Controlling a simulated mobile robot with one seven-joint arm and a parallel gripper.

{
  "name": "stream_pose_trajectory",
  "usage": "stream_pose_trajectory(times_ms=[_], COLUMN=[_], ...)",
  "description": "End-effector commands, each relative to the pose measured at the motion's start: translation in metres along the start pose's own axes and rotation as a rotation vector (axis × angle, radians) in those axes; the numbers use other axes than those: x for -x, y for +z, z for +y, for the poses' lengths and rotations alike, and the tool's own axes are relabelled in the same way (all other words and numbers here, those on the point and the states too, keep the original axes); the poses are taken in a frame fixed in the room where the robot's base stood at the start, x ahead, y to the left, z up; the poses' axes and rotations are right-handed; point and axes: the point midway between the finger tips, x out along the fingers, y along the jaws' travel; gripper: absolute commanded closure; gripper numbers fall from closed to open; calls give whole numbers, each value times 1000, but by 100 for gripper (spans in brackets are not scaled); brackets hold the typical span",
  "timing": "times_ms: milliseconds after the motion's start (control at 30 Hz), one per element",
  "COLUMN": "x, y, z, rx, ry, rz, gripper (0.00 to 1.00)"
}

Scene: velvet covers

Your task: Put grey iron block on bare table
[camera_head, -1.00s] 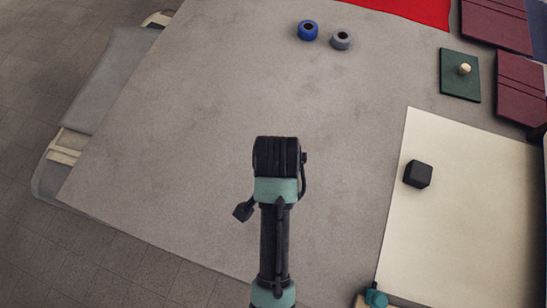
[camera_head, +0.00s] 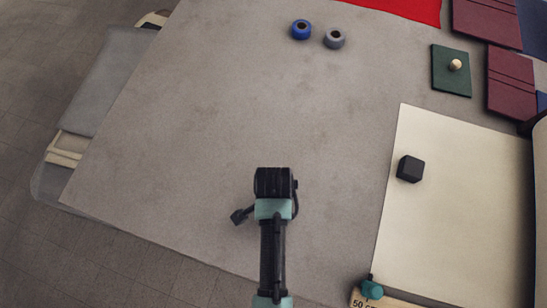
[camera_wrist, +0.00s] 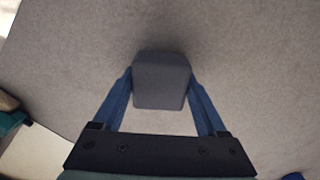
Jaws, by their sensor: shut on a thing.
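The grey iron block (camera_wrist: 161,82) is a smooth dark-grey block with rounded edges, seen in the wrist view between the two blue fingers of my gripper (camera_wrist: 160,88). The fingers are shut on its sides. A soft dark shadow lies on the grey surface just beyond the block, so it is close to the table; I cannot tell whether it touches. In the head view my gripper points down over the bare grey table (camera_head: 200,130), near its front edge, and my wrist hides the block and fingertips.
A black cube (camera_head: 410,169) sits on a cream sheet (camera_head: 460,220) at the right. A teal piece (camera_head: 372,288) is at the sheet's front corner. Blue (camera_head: 301,30) and grey (camera_head: 334,38) rings, a green pad (camera_head: 450,72) and maroon covers (camera_head: 510,82) lie farther back. The middle is clear.

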Motion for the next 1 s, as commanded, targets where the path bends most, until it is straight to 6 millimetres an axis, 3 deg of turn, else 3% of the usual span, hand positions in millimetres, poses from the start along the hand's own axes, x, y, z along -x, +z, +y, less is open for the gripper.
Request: stream_pose_trajectory(times_ms=[167,567,600,700,733,1000], x=[-12,-17,-18,-18,-18,-15], y=[-1,-1,0,0,0,0], z=[-2,-2,-1,0,0,-1], rx=[0,0,0,0,0,0], ry=[-5,-6,-2,-2,-2,-2], rz=[2,3,1,1,1,1], gripper=[100,100,20,2,0,0])
